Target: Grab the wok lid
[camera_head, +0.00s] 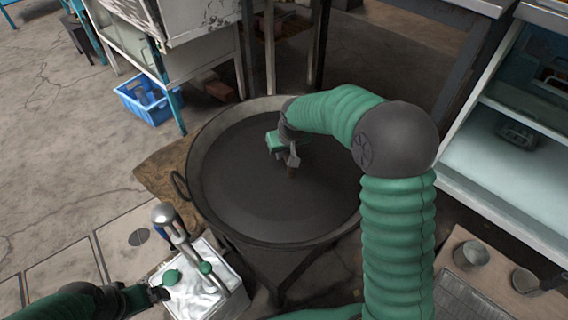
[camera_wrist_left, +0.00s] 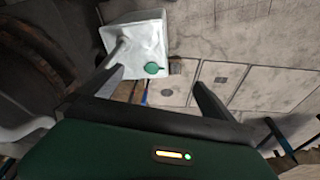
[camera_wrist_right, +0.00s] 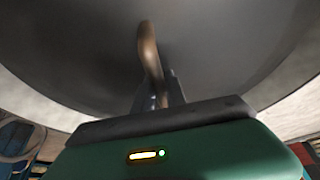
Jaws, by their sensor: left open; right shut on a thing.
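The wok lid (camera_head: 245,190) is a wide dark disc lying within the rim of the large wok (camera_head: 188,172). My right gripper (camera_head: 291,168) is over the middle of the lid, shut on its handle. In the right wrist view the brown curved lid handle (camera_wrist_right: 149,50) runs down between the fingers, and the dark lid (camera_wrist_right: 230,50) fills the upper part. The fingertips are partly hidden there. My left gripper (camera_head: 161,293) is open and empty, beside the white container at the lower left. Its spread fingers (camera_wrist_left: 155,82) show in the left wrist view.
The white container (camera_head: 225,299) with a green knob stands in front of the wok. A blue crate (camera_head: 147,101) lies on the floor at the back left. A shelf unit (camera_head: 500,170) stands at the right, with metal cups (camera_head: 471,255) near it. The left floor is mostly clear.

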